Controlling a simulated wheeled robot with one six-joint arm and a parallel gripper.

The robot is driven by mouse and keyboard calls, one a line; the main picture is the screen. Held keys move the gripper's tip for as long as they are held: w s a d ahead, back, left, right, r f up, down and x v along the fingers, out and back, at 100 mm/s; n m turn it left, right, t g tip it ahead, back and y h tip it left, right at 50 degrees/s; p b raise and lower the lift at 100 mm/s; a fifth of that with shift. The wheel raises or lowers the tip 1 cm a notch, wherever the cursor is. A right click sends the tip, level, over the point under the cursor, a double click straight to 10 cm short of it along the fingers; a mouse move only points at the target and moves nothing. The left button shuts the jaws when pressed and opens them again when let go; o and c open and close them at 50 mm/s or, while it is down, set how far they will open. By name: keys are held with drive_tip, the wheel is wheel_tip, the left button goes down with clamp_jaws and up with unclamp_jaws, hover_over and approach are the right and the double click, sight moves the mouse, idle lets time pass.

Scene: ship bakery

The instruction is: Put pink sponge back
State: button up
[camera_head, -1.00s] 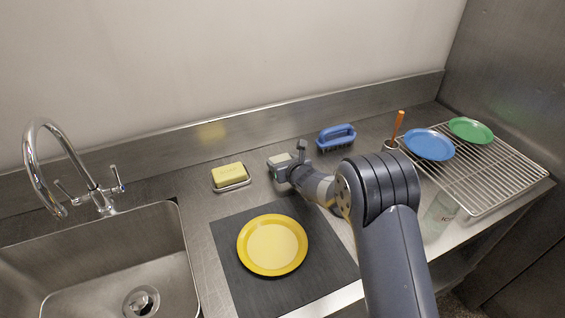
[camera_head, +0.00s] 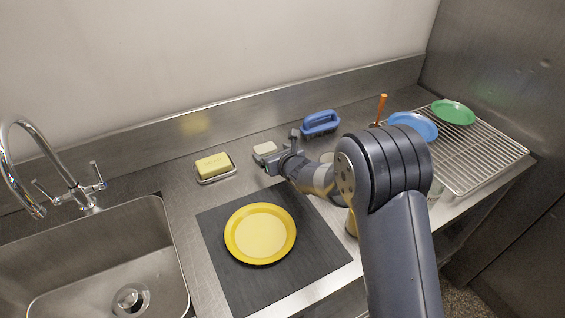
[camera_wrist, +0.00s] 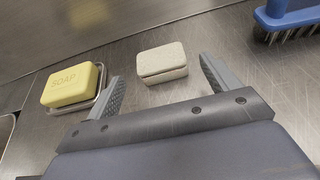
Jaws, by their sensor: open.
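A pale off-white, sponge-like block (camera_head: 265,149) lies on the steel counter, right of the soap; no clearly pink sponge shows. In the wrist view the block (camera_wrist: 162,60) sits ahead of my gripper (camera_wrist: 159,72), between the lines of its two spread fingers, with bare counter around it. My gripper (camera_head: 276,161) is open and empty, low over the counter just on the near side of the block. Whether a fingertip touches the block I cannot tell.
Yellow soap (camera_head: 212,164) rests in a metal dish (camera_head: 217,178) to the left. A blue brush (camera_head: 320,123) stands to the right. A yellow plate (camera_head: 260,233) lies on a dark mat (camera_head: 222,282). The wire rack (camera_head: 480,160) holds blue and green plates. The sink (camera_head: 95,235) is left.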

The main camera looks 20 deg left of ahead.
drive_tip(key=b+v, duration=0.1)
drive_tip(key=v, duration=0.6)
drive_tip(key=shift+s+d+r+b, duration=0.1)
drive_tip(key=shift+d+b, duration=0.05)
drive_tip(key=shift+b, duration=0.25)
